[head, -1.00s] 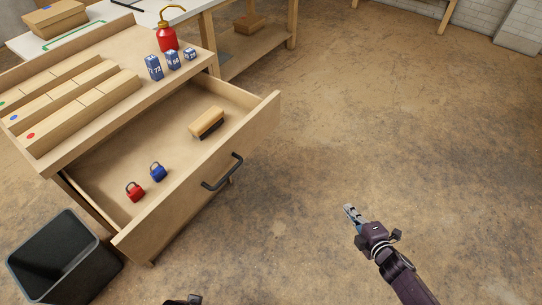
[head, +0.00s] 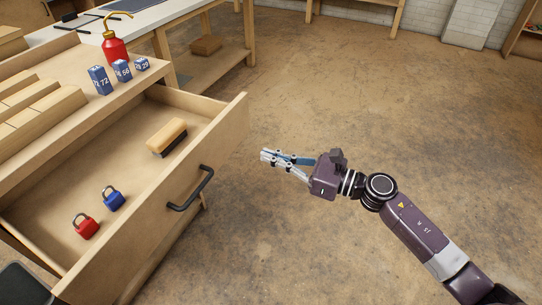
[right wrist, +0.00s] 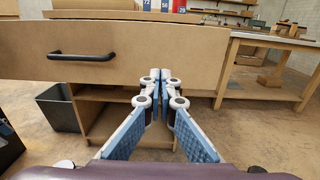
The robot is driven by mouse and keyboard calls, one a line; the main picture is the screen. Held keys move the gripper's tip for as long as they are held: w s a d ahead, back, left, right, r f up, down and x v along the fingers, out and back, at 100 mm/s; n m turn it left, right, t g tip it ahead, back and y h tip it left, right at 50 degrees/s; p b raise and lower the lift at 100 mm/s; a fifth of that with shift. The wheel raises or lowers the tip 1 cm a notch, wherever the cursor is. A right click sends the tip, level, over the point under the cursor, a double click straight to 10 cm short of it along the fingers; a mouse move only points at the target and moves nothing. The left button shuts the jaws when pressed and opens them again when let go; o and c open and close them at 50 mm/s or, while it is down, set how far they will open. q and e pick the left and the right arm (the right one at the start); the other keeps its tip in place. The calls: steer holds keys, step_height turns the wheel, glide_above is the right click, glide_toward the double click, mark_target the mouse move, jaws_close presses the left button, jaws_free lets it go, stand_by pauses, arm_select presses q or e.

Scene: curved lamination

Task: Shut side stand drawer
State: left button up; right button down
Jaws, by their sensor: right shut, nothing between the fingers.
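The side stand drawer (head: 150,235) is pulled out of the wooden stand (head: 75,118). Its front has a black bar handle (head: 192,190), which also shows at the left in the right wrist view (right wrist: 82,57). Inside lie a brush (head: 167,138), a blue padlock (head: 112,198) and a red padlock (head: 85,225). My right gripper (head: 264,157) is shut and empty, to the right of the drawer front and apart from the handle. In the right wrist view its closed fingertips (right wrist: 155,76) point toward the drawer front, right of the handle. My left gripper is not in view.
A red oil can (head: 115,48) and several blue numbered blocks (head: 100,80) stand on the stand top beside wooden bars. A dark bin (right wrist: 60,108) is at the left. A workbench (head: 165,22) stands behind. The floor at right is clear.

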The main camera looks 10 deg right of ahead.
mark_target(224, 140)
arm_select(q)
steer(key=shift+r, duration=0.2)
arm_select(e)
steer(key=x, duration=1)
steer(key=shift+w+a, duration=0.25)
steer(key=shift+a, duration=0.05)
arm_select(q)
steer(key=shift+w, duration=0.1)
arm_select(e)
steer(key=shift+w+a, duration=0.1)
